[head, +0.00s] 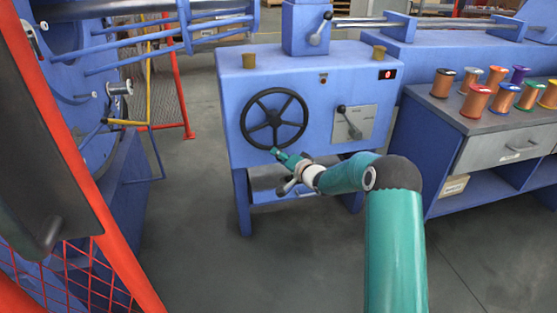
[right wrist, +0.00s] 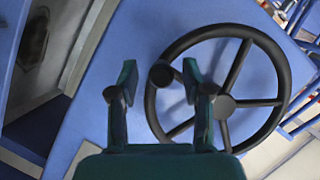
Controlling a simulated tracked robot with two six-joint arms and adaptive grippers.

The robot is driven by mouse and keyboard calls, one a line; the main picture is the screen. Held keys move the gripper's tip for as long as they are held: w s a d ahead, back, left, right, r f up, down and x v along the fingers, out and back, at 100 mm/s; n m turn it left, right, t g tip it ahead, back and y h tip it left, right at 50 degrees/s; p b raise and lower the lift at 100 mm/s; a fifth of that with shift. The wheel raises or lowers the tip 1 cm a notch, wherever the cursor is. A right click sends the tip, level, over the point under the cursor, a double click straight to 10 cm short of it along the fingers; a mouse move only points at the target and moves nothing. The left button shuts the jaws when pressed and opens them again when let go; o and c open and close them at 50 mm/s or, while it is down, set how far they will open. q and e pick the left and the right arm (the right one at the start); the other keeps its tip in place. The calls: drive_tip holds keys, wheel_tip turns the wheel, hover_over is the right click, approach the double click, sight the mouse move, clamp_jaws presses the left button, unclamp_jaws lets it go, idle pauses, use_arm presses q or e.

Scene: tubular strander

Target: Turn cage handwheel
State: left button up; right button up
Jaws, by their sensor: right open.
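The cage handwheel (head: 273,121) is a black, spoked wheel on the front of a blue machine cabinet. It also shows in the right wrist view (right wrist: 224,105), with a round black crank knob (right wrist: 161,76) on its rim. My right gripper (head: 275,151) is at the wheel's lower rim in the head view. In the right wrist view its two teal fingers (right wrist: 159,70) are open, one on each side of the knob, with gaps visible. Whether the knob is fully between the fingertips in depth I cannot tell. My left gripper is not in view.
A lever on a grey plate (head: 349,123) is right of the wheel on the blue cabinet (head: 235,85). A workbench (head: 490,150) with several coloured spools stands at the right. A red guard frame (head: 95,170) is at the left. The floor (head: 240,270) in front is clear.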

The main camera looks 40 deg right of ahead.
drive_tip(key=shift+x, duration=0.95)
clamp_jaws()
